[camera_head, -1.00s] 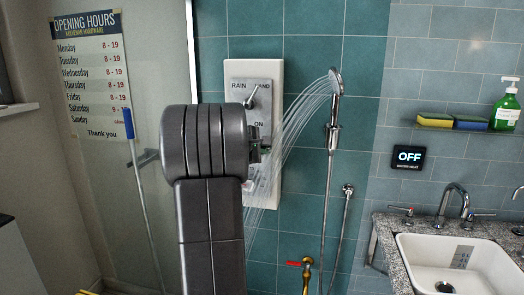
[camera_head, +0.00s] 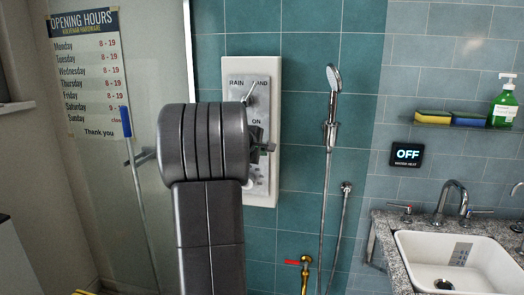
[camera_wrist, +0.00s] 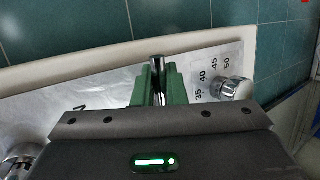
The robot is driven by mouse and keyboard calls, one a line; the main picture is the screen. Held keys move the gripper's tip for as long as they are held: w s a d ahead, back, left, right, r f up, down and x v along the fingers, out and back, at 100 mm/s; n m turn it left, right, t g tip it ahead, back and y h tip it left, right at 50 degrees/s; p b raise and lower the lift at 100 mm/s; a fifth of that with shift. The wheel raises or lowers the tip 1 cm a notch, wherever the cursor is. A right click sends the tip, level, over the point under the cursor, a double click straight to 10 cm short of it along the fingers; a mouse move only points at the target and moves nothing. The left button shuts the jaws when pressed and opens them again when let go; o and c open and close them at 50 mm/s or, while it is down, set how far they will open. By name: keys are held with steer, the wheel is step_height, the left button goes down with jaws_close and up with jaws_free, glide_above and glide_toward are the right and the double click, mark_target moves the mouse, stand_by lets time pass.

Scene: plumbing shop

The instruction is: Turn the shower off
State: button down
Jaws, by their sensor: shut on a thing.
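The shower panel (camera_head: 268,72) is a pale plate on the teal tiled wall, with RAIN, HAND and ON labels. Its upper lever (camera_head: 249,95) points up and right toward HAND. The hand shower (camera_head: 333,78) sits in its wall holder, and no water comes from it. My gripper hides the middle of the panel in the head view. In the wrist view my gripper's green fingers (camera_wrist: 159,85) are shut on a slim chrome lever (camera_wrist: 158,70) at the panel. A chrome temperature knob (camera_wrist: 234,88) with numbers up to 50 is right of it.
A sink (camera_head: 456,262) in a stone counter is at the right, with taps (camera_head: 452,200). A shelf above holds sponges (camera_head: 434,117) and a green soap bottle (camera_head: 503,103). A display (camera_head: 407,155) reads OFF. A brass valve with red handle (camera_head: 305,265) is low on the wall.

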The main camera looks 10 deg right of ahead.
steer(key=c, duration=1.5)
jaws_free()
steer(key=shift+f, duration=0.1)
steer(key=v, duration=1.4)
steer(key=shift+w+d+f, duration=0.1)
steer(key=shift+w, duration=0.05)
steer(key=x, duration=1.3)
steer(key=shift+w+d, duration=0.15)
steer(key=shift+d, duration=0.05)
steer(key=shift+a, duration=0.1)
